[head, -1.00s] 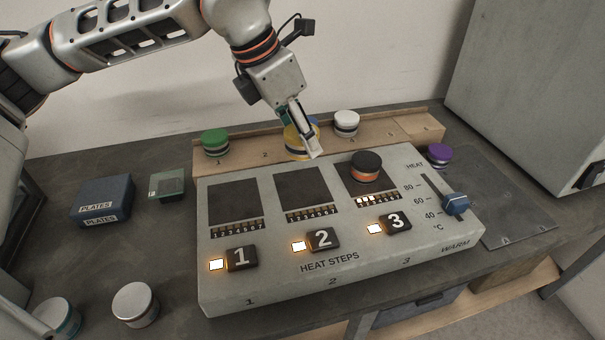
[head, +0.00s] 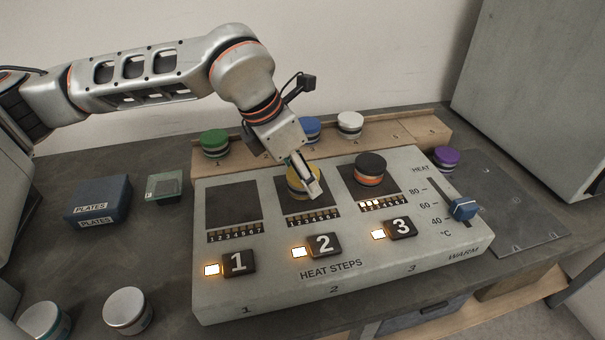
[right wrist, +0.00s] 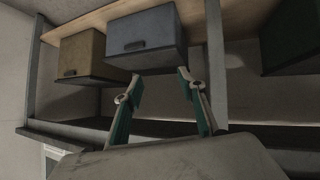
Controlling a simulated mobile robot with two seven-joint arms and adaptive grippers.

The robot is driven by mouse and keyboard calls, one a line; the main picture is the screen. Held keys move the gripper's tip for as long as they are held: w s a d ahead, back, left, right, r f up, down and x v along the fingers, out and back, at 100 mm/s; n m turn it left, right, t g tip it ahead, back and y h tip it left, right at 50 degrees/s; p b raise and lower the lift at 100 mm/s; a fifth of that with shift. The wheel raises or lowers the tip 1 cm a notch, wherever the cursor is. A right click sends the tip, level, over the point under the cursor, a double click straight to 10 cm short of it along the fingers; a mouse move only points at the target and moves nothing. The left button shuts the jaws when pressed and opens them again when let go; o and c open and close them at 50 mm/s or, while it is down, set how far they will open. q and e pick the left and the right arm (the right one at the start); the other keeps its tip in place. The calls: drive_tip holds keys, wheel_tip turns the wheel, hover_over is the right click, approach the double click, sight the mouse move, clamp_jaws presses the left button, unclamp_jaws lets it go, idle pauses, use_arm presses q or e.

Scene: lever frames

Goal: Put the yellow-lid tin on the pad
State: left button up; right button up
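The yellow-lid tin (head: 294,184) is at the middle dark pad (head: 291,208), the one above button 2, on the grey heat panel. My left gripper (head: 309,186) has its fingers at the tin and appears shut on it, covering part of it. I cannot tell whether the tin touches the pad or hangs just above it. The left pad (head: 233,201) is bare. A black-lid tin with an orange band (head: 370,168) stands on the right pad. My right gripper (right wrist: 160,76) shows only in the right wrist view, open and empty.
Green (head: 214,143), blue (head: 309,128) and white (head: 350,124) tins stand on the wooden rack behind the panel. A purple-lid tin (head: 446,158) is at right. Two silver-lid tins and a PLATES box (head: 98,203) are at left. Boxes (right wrist: 144,38) sit before my right gripper.

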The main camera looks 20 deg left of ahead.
sight(293, 176)
use_arm(q)
drive_tip(key=shift+f, duration=0.1)
drive_tip(key=o, duration=1.2)
drive_tip(key=shift+c, duration=0.2)
use_arm(e)
drive_tip(key=shift+f, duration=0.1)
drive_tip(key=shift+f, duration=0.1)
use_arm(q)
drive_tip(key=shift+a+r, duration=0.1)
drive_tip(key=shift+r, duration=0.4)
drive_tip(key=p+v, duration=0.1)
drive_tip(key=v, duration=0.4)
drive_tip(key=p+v, duration=0.1)
drive_tip(key=v, duration=0.5)
use_arm(e)
drive_tip(key=shift+s+d, duration=0.35)
drive_tip(key=shift+s, duration=0.15)
use_arm(q)
drive_tip(key=shift+s, duration=0.1)
use_arm(e)
drive_tip(key=shift+w, duration=0.15)
